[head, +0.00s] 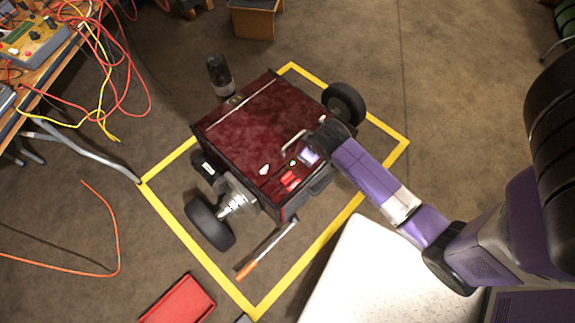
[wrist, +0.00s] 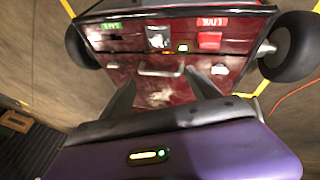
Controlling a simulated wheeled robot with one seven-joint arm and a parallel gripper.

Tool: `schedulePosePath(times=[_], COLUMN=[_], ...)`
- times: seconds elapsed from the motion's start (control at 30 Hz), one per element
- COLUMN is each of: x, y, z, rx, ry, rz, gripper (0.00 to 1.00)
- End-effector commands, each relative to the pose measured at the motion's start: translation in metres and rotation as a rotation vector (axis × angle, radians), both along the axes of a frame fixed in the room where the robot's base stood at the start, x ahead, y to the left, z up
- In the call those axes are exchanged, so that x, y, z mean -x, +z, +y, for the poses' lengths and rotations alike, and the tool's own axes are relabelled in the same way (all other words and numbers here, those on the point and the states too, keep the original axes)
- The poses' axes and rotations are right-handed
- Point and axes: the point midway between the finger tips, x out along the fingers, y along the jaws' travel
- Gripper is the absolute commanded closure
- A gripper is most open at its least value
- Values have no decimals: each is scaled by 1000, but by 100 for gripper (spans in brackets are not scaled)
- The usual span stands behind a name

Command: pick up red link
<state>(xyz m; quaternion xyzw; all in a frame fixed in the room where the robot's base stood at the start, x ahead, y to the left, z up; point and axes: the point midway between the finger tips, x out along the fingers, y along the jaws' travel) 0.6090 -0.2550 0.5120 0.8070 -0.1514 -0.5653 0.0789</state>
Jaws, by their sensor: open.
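The red link (wrist: 209,40) is a small red block on the top panel of the dark red wheeled machine (head: 240,130). It sits just below a red label in the wrist view, and a small red patch in the head view (head: 290,177) appears to be it. My gripper (wrist: 163,88) is open and empty, with its two dark fingers apart over the panel on either side of a metal handle (wrist: 161,71). The link is apart from the fingers, beyond the right fingertip in the wrist view. In the head view my gripper (head: 308,152) is above the panel's right part.
A green label (wrist: 112,27) with a dark slot and a black-and-white part (wrist: 158,38) share the panel. Yellow floor tape (head: 178,256) frames the machine. A lever with an orange grip (head: 247,270) sticks out front. A red tray (head: 180,300) lies on the floor.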

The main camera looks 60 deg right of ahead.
Motion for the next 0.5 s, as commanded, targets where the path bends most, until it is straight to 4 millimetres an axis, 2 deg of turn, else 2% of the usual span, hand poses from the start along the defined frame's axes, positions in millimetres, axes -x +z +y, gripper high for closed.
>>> schedulePosePath(times=[0.03,0.2,0.33,0.5], x=[-13,-30,-37,-40], y=[-22,-55,-66,-73], z=[5,32,56,72], rx=[-47,-209,-309,-369], ry=[-34,-111,-134,-143], rz=[39,182,257,301], gripper=[29,29,29,29])
